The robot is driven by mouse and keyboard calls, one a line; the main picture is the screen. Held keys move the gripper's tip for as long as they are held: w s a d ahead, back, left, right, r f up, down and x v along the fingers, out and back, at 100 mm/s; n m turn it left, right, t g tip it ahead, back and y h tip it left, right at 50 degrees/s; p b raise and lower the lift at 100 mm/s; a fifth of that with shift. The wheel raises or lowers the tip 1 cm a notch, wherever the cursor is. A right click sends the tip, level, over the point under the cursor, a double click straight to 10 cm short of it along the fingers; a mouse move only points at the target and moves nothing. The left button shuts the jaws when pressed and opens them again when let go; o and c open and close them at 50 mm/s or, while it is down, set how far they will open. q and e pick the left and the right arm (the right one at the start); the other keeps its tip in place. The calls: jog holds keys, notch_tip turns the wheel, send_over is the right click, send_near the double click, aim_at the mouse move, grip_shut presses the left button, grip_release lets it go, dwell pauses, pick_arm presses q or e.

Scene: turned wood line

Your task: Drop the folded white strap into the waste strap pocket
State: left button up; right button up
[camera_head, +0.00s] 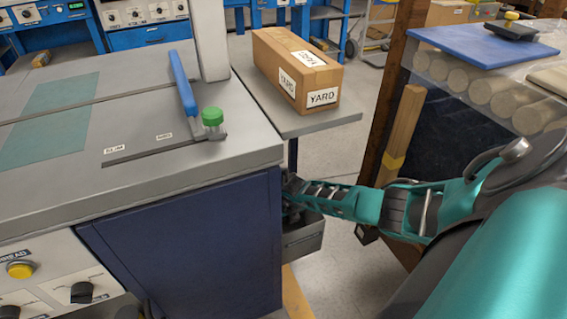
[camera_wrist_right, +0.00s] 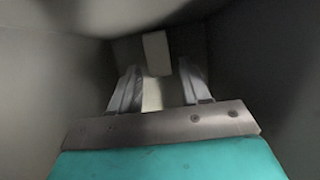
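The waste strap pocket appears to be the grey open-topped bin (camera_head: 303,241) on the side of the blue cabinet. My right arm comes in from the right and reaches down into it; the gripper is mostly hidden there in the head view. In the right wrist view my right gripper (camera_wrist_right: 160,82) is between grey walls with its two fingers apart. A white piece (camera_wrist_right: 155,53), probably the folded strap, shows beyond the fingertips. Another pale patch (camera_wrist_right: 151,95) shows between the fingers; I cannot tell whether both are one strap. Neither finger visibly touches them. My left gripper is not in view.
The grey bench top (camera_head: 230,155) with a blue-handled lever (camera_head: 183,85) and green knob (camera_head: 212,117) lies left of the pocket. A YARD carton (camera_head: 297,70) stands on a side shelf behind. A wooden post (camera_head: 402,135) and rack stand close to my right arm.

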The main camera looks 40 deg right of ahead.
jog(key=shift+o, duration=0.3)
jog(key=shift+r+p, duration=0.5)
pick_arm(q)
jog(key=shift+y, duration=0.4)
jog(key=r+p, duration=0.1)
jog(key=p, duration=0.1)
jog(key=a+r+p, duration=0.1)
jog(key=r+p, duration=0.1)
jog(key=p, duration=0.1)
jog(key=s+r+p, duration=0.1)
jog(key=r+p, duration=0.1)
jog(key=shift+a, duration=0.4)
pick_arm(e)
jog(key=v, duration=1.2)
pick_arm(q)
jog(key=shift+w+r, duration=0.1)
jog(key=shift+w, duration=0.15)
pick_arm(e)
jog(key=shift+r, duration=0.15)
pick_arm(q)
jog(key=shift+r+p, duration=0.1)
jog(key=shift+p, duration=0.2)
